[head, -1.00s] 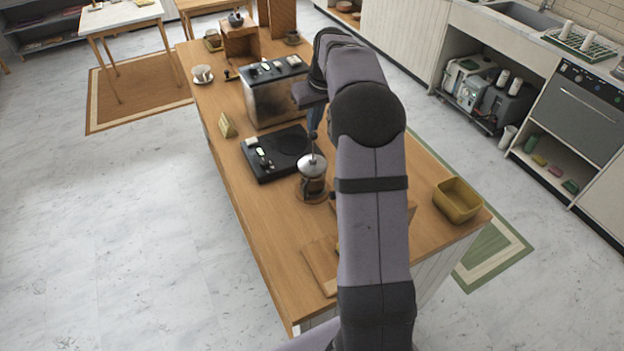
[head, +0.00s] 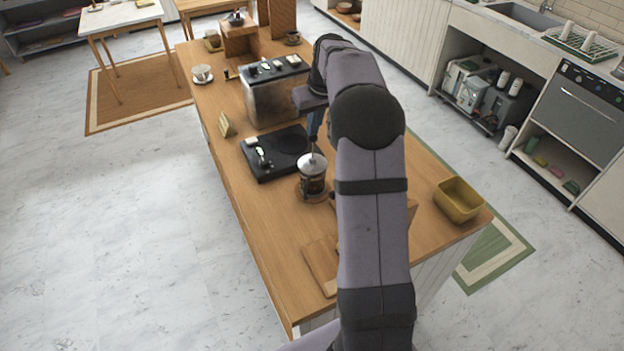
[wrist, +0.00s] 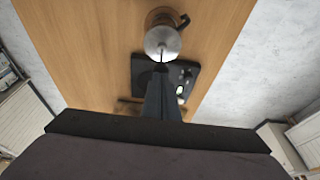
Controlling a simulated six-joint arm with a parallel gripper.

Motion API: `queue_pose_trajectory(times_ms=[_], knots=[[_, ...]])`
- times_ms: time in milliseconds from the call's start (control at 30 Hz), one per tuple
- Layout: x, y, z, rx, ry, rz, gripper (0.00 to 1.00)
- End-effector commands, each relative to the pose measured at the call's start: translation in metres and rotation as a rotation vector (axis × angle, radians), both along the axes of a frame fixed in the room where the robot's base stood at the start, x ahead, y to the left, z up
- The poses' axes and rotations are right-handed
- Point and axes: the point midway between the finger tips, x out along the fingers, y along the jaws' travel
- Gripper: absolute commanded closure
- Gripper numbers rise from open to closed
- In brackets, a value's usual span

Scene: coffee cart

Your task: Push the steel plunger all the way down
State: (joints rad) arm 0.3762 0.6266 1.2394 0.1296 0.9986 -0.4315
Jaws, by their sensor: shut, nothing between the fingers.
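The French press (head: 313,186) stands upright on a round wooden coaster on the counter, with a shiny steel lid (head: 312,167) and a dark glass body. The thin steel plunger rod (head: 312,150) rises above the lid. My gripper (head: 313,138) is shut and empty, pointing down at the top of the rod. It hides the knob, so I cannot tell whether it touches it. In the wrist view the lid (wrist: 161,42) and the press's dark handle (wrist: 184,20) show just beyond my shut fingertips (wrist: 160,68).
A black scale-like appliance (head: 275,152) sits just behind and left of the press. A steel machine (head: 275,98) stands farther back. A yellow bin (head: 458,200) is at the right edge, and a wooden board (head: 321,266) lies in front. The counter's left front is clear.

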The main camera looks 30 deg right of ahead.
Motion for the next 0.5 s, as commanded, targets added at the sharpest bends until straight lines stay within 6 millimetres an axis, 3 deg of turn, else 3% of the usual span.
queue_pose_trajectory(times_ms=[500], knots=[[-0.0008,0.0003,-0.0123,0.001,0.004,0.000,1.00]])
